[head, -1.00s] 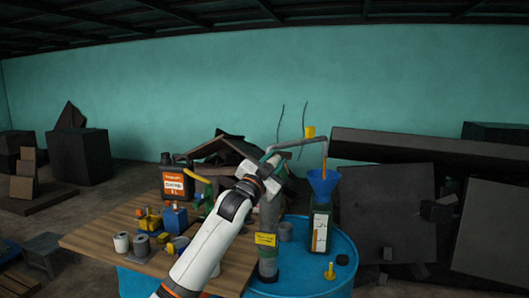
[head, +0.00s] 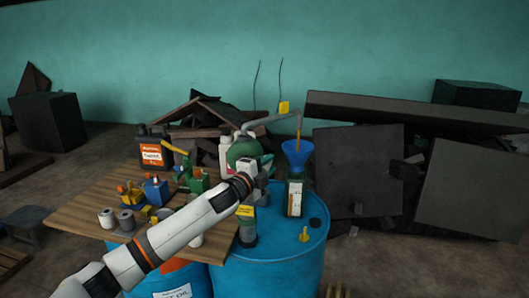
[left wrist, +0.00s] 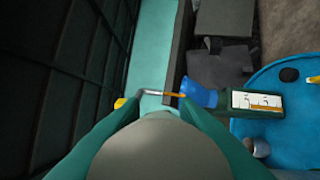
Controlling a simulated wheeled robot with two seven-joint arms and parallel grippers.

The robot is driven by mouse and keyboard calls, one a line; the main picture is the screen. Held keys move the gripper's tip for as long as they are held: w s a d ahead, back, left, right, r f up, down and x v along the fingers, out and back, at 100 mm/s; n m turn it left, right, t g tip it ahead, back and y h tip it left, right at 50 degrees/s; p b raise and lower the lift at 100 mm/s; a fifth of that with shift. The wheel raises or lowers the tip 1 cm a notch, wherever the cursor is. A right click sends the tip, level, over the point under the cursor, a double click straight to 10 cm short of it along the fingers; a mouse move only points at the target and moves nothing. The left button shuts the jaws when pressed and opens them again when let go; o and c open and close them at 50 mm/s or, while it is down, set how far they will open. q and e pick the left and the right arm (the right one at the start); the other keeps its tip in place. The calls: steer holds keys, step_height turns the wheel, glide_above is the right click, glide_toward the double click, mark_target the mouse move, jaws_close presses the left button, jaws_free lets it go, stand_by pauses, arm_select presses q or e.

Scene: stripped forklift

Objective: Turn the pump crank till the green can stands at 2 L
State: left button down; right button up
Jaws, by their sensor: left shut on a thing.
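The green can (head: 294,205) stands upright on a blue drum, with a blue funnel (head: 297,153) in its mouth. A thin amber stream (head: 299,126) falls from the pump's grey spout (head: 268,120) into the funnel. The white strip on the can shows in the left wrist view (left wrist: 256,102) with an orange mark; I cannot read the level. The pump's grey column (head: 247,230) carries a yellow label. My left gripper (head: 262,166) is shut at the crank beside the column; a rounded grey grip (left wrist: 148,150) fills the wrist view between teal fingers. My right gripper is out of view.
A yellow stopper (head: 305,234) and a black cap (head: 315,223) lie on the blue drum top (head: 275,243). Dark panels stand behind.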

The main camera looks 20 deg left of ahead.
arm_select(q)
steer(key=shift+d+f+m+g+p, duration=0.15)
steer(key=shift+f+m+g+p, duration=0.15)
steer(key=shift+f+m+p, duration=0.25)
steer(key=c, duration=1.1)
jaws_free()
steer(key=s+b, duration=0.1)
steer(key=s, duration=0.3)
steer(key=s+a+b, duration=0.1)
steer(key=s+b, duration=0.1)
steer(key=s, duration=0.2)
steer(key=s+a+b, duration=0.1)
steer(key=s+b, duration=0.1)
steer(key=s, duration=0.1)
steer(key=shift+s+f, duration=0.1)
steer(key=shift+s, duration=0.3)
